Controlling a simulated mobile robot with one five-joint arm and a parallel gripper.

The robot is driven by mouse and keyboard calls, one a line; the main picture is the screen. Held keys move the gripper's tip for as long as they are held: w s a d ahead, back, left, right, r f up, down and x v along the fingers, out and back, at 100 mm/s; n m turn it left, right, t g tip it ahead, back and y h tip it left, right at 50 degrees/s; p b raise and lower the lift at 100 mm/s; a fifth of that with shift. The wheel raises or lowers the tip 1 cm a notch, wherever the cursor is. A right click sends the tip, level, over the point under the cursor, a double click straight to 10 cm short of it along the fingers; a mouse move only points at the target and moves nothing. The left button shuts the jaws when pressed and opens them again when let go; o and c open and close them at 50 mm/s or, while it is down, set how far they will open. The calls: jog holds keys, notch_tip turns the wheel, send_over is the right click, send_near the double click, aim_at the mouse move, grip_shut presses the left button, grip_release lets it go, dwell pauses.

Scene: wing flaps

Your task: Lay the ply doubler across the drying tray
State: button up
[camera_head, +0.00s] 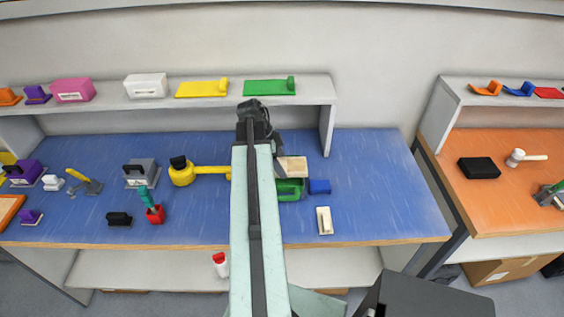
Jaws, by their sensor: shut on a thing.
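A pale, flat wooden piece (293,167), which looks like the ply doubler, is at the end of my arm, over the blue bench. My gripper (279,154) is dark, partly hidden behind my arm, and shut on this piece. A green open box (291,197), which may be the drying tray, stands just in front of the piece in the picture. Its left part is hidden by my arm. I cannot tell whether the piece touches it.
A blue block (319,187) stands right of the green box, and a cream block (324,220) lies in front. The bench's right side (375,190) is clear. A shelf (310,90) overhangs the back.

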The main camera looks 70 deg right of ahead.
jog(key=shift+f, duration=0.2)
jog(key=o, duration=1.3)
jog(key=shift+r+p, duration=0.5)
jog(key=shift+r, duration=0.1)
jog(key=p+v, duration=1.1)
jog(key=v, duration=0.1)
